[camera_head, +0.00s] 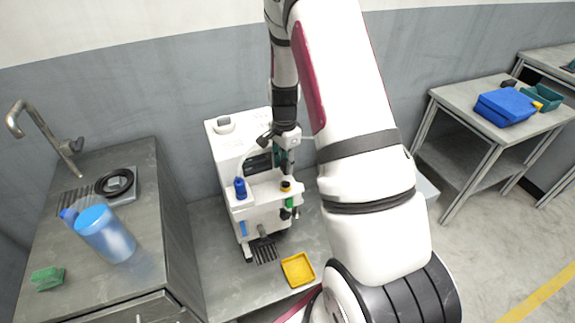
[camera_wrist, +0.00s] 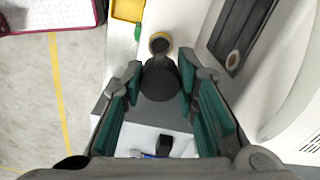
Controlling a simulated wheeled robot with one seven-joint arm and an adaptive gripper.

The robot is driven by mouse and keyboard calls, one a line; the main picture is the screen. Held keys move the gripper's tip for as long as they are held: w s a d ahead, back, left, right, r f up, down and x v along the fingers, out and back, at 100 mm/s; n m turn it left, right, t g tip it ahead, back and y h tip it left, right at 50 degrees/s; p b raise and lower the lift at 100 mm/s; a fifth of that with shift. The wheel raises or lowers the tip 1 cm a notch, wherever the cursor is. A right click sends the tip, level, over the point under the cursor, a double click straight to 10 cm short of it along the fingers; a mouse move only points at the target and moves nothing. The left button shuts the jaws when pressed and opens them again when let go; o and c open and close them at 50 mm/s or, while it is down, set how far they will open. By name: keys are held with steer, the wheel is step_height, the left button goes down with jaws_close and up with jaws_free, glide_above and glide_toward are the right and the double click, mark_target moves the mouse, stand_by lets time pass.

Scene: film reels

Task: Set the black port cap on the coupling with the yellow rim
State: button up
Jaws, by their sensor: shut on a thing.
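My gripper (camera_wrist: 160,75) has its green-padded fingers shut on a dark rounded piece, the black port cap (camera_wrist: 160,84), in the wrist view. The coupling with the yellow rim (camera_wrist: 160,37) stands just beyond the cap, its dark centre partly showing. Cap and rim overlap in this view, and I cannot tell whether they touch. In the head view my gripper (camera_head: 285,163) points down at the front of the white machine (camera_head: 228,150), above the yellow-rimmed coupling (camera_head: 286,188). The cap is too small to make out clearly there.
A blue-topped coupling (camera_head: 240,188) stands on the machine to the left. A green part (camera_head: 290,202) sits below the yellow rim. A yellow tray (camera_head: 298,270) lies on the bench in front. A blue jug (camera_head: 107,237) and green sponge (camera_head: 48,279) are on the left counter.

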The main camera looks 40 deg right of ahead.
mark_target(284, 162)
steer(key=shift+a+f, duration=0.15)
steer(key=shift+f, duration=0.2)
steer(key=shift+f+b, duration=1.15)
steer(key=shift+f, duration=1.4)
steer(key=shift+f+b, duration=0.4)
steer(key=shift+f, duration=0.15)
steer(key=o, duration=0.6)
steer(key=shift+c, duration=0.2)
steer(key=shift+o, duration=0.2)
steer(key=shift+r+p, duration=2.2)
steer(key=shift+r, duration=3.3)
